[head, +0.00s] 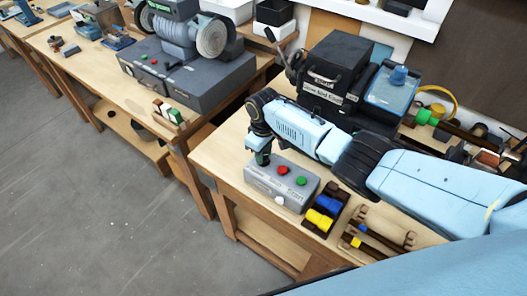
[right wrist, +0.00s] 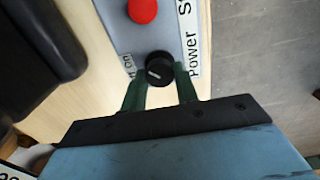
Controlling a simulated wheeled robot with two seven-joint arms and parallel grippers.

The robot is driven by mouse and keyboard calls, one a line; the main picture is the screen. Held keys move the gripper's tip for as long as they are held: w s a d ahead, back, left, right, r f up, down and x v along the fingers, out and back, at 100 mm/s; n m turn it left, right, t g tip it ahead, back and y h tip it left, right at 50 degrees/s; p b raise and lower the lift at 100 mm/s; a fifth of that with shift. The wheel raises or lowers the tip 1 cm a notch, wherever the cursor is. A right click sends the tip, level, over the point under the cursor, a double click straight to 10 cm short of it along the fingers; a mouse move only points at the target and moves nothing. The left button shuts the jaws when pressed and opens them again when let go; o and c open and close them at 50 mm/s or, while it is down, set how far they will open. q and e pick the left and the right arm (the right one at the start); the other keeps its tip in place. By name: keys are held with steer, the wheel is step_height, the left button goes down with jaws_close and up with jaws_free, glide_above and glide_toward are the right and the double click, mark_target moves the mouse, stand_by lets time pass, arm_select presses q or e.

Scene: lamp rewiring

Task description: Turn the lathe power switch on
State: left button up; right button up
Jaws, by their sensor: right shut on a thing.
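The grey switch box (head: 268,190) sits at the front left of the right-hand workbench. A red button (head: 282,170) and a green button (head: 302,181) are on its top. My right gripper (head: 262,160) points down at the box's left end. In the right wrist view a black round knob (right wrist: 159,72) with a pale mark stands between my two green fingers, and the gripper is shut on it. A label beside it reads "Power". The red button also shows there (right wrist: 143,10). My gripper hides the knob in the head view. My left gripper is out of view.
Right of the box are a dark tray with yellow (head: 319,220) and blue parts and a wooden rack (head: 385,222). A black machine (head: 335,75) stands behind my arm. A grinder (head: 180,60) stands on the left bench. The floor (head: 100,210) is clear.

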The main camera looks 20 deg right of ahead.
steer(key=o, duration=1)
step_height(320, 180, up, 14)
steer(key=shift+f+p, duration=0.25)
steer(key=shift+p, duration=0.05)
steer(key=shift+f, duration=0.1)
